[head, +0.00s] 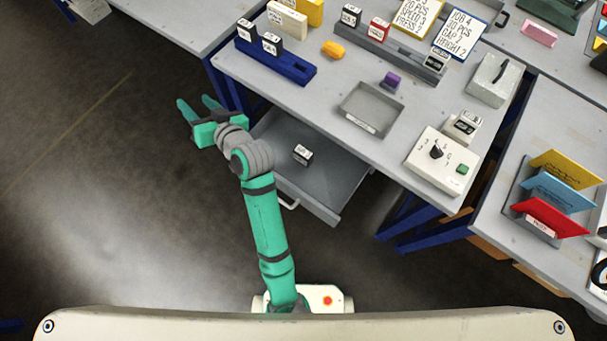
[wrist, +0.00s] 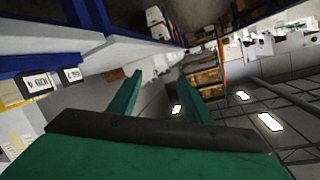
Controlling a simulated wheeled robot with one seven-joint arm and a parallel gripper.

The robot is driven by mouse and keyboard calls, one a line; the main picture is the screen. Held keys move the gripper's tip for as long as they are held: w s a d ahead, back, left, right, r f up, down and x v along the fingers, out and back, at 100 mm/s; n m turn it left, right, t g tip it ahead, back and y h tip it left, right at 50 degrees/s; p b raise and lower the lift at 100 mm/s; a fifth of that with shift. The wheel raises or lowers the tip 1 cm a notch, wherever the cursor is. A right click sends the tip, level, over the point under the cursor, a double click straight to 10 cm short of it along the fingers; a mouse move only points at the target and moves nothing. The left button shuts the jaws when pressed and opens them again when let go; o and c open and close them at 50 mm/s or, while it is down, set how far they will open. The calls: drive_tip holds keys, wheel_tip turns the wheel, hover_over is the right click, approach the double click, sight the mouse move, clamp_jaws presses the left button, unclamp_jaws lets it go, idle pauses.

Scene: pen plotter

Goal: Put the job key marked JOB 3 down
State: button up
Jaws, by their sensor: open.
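My gripper (head: 196,103) is open with nothing between its fingers, out over the floor left of the open drawer. In the wrist view the open fingers (wrist: 160,86) also show empty. A small black key with a white label (head: 302,154) lies in the grey drawer (head: 327,180), to the right of my gripper and apart from it. Its print is too small to read, so I cannot tell whether it is JOB 3. Two similar dark keys (head: 246,30) (head: 272,43) stand in the blue rack (head: 290,70) on the table; their marks are unreadable.
The table holds a grey rack with labelled keys (head: 378,29), an empty grey tray (head: 368,112), an orange piece (head: 333,49), a purple piece (head: 391,81) and a dial box (head: 440,158). The drawer projects beneath the table's front edge. Floor at left is clear.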

drive_tip(key=s+d+f+m+t+h, duration=0.25)
drive_tip(key=s+d+f+h, duration=0.2)
drive_tip(key=s+d, duration=0.4)
drive_tip(key=s+d+f+m+t+h, duration=0.1)
drive_tip(key=s+d+f+m+h, duration=0.3)
drive_tip(key=s+d+f, duration=0.45)
drive_tip(key=s+d+r+n+h, duration=0.1)
drive_tip(key=s+d+r, duration=0.2)
drive_tip(key=s+d, duration=0.2)
drive_tip(key=s+d+r+n+h, duration=0.1)
drive_tip(key=s+d, duration=0.4)
drive_tip(key=s, duration=0.7)
wheel_tip(320, 180, up, 2)
drive_tip(key=shift+d+n+t, duration=0.2)
drive_tip(key=shift+n+t, duration=0.15)
drive_tip(key=shift+n, duration=0.4)
